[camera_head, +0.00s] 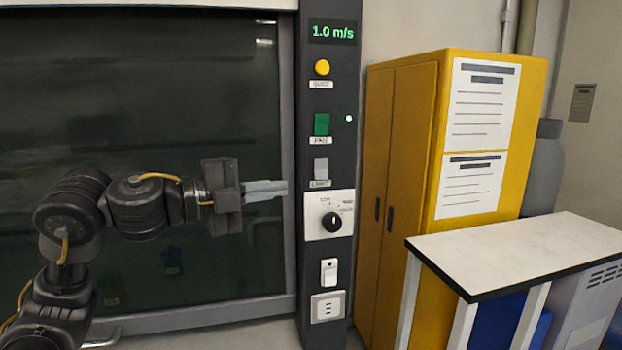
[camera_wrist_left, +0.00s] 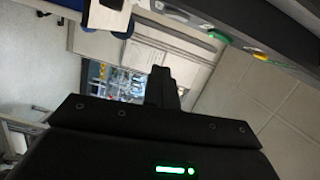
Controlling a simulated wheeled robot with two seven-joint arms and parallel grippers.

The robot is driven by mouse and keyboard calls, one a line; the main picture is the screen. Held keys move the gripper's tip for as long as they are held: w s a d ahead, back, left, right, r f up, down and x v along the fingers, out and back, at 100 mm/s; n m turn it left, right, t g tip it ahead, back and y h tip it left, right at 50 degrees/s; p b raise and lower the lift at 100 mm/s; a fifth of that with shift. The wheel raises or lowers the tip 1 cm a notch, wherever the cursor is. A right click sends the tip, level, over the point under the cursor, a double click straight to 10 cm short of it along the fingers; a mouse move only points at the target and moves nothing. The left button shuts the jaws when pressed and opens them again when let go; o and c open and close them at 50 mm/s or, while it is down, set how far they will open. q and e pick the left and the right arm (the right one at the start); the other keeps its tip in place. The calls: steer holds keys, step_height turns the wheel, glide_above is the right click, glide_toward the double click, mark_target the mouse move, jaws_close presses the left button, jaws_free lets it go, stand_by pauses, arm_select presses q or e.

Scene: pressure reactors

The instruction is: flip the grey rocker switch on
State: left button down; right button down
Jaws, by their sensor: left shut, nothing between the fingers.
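The grey rocker switch (camera_head: 321,168) is on the dark control column, above a small label reading LIGHT. In the head view my left gripper (camera_head: 286,188) is shut and empty. Its fingertips point right and end just left of the column, slightly below the switch's level. I cannot tell whether they touch the column. In the left wrist view the dark fingers (camera_wrist_left: 161,82) are together, and the grey switch cannot be made out there. My right gripper is not in view.
Above the grey switch are a green FAN switch (camera_head: 321,124) and a yellow button (camera_head: 322,67). Below it are a black knob (camera_head: 332,221), a white switch (camera_head: 329,272) and a socket (camera_head: 328,306). A yellow cabinet (camera_head: 400,150) and a white-topped table (camera_head: 530,250) stand to the right.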

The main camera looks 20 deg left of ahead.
mark_target(312, 180)
arm_select(q)
steer(key=w+d+p, duration=0.1)
steer(key=w, duration=0.2)
steer(key=w+d+p, duration=0.1)
steer(key=w+d, duration=0.1)
steer(key=w, duration=0.1)
steer(key=w+d+p, duration=0.1)
steer(key=w, duration=0.2)
steer(key=shift+d+f, duration=0.25)
steer(key=shift+d, duration=0.05)
steer(key=shift+w+a+f, duration=0.1)
steer(key=shift+w+a, duration=0.25)
steer(key=shift+d, duration=0.1)
